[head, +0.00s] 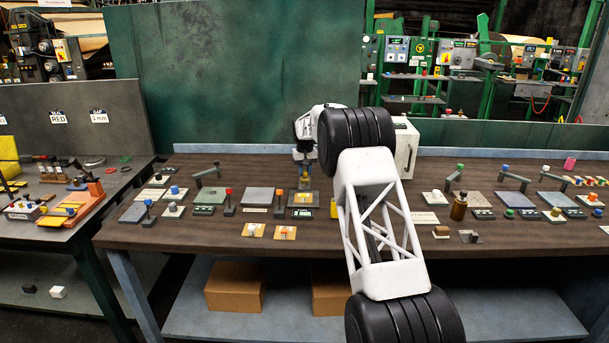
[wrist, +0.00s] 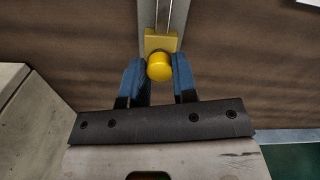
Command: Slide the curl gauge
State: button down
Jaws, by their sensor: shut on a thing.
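My gripper (wrist: 159,75) has its blue fingers closed on either side of a round yellow knob (wrist: 159,67) in the wrist view. The knob sits on a yellow sliding block (wrist: 161,42), which rides on a narrow metal rail (wrist: 172,14); I take this to be the curl gauge. The rail runs away from the gripper toward the top of the view. In the head view my gripper (head: 304,160) points down over the back half of the brown bench, left of my white arm link. A yellow part (head: 304,183) shows just below it; the rail is hard to make out there.
The brown bench (head: 200,235) carries several small fixtures, knobs and plates on both sides of my arm. A white box (head: 405,148) stands behind my arm. A low blue-grey ledge (head: 240,149) lines the bench's back.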

jog(key=shift+w+r, duration=0.1)
jog(key=shift+w, duration=0.6)
jog(key=c, duration=0.9)
grip_release()
notch_tip(320, 180, up, 8)
